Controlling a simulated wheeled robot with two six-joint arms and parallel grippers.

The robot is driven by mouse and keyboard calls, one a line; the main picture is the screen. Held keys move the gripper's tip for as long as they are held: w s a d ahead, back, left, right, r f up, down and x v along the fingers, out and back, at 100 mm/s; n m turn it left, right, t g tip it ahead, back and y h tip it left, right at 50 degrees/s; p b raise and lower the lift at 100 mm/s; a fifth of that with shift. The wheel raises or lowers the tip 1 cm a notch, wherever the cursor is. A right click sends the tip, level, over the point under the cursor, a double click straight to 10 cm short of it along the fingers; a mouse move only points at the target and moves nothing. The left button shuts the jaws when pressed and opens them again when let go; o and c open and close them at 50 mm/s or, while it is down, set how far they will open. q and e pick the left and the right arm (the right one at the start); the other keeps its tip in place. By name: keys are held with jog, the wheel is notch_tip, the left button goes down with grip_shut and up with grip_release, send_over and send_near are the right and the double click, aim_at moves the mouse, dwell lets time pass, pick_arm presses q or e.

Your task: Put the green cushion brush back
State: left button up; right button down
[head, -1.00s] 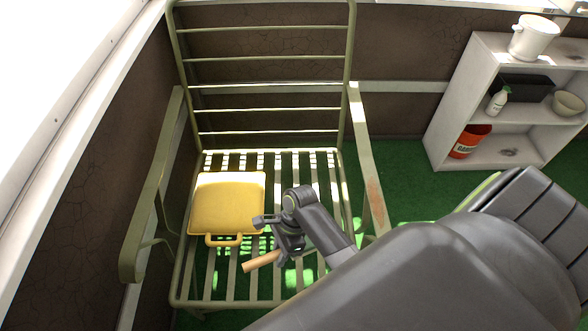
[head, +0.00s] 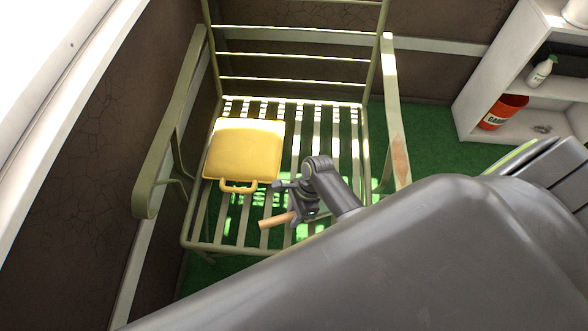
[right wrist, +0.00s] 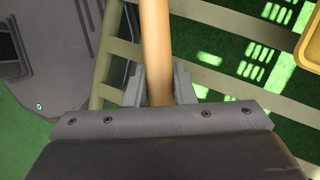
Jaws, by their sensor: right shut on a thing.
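My right gripper (head: 298,213) is shut on a tan wooden handle (head: 276,220), in front of the slatted metal chair (head: 226,230) or over its seat's front part. In the right wrist view the handle (right wrist: 155,40) stands between the two fingers (right wrist: 158,85) and runs out of the top edge. No green brush head shows in either view, so what the handle belongs to cannot be seen in full. My left gripper is not in view.
A yellow flat case with a handle (head: 244,152) lies on the left of the chair seat. Green floor (head: 425,135) is open between chair and shelf.

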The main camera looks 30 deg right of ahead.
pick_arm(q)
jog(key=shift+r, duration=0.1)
pick_arm(e)
jog(key=shift+f, duration=0.2)
jog(key=c, duration=1.2)
grip_release()
jog(key=shift+d+r, duration=0.1)
jog(key=shift+r, duration=0.2)
jog(key=p+v, duration=0.3)
jog(key=v, duration=0.7)
jog(key=shift+w+r+p, duration=0.1)
jog(key=shift+p, duration=0.3)
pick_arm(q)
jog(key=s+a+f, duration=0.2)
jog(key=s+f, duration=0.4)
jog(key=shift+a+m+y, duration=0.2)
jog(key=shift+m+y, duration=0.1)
pick_arm(e)
jog(key=shift+d+r, duration=0.3)
jog(key=shift+r, duration=0.35)
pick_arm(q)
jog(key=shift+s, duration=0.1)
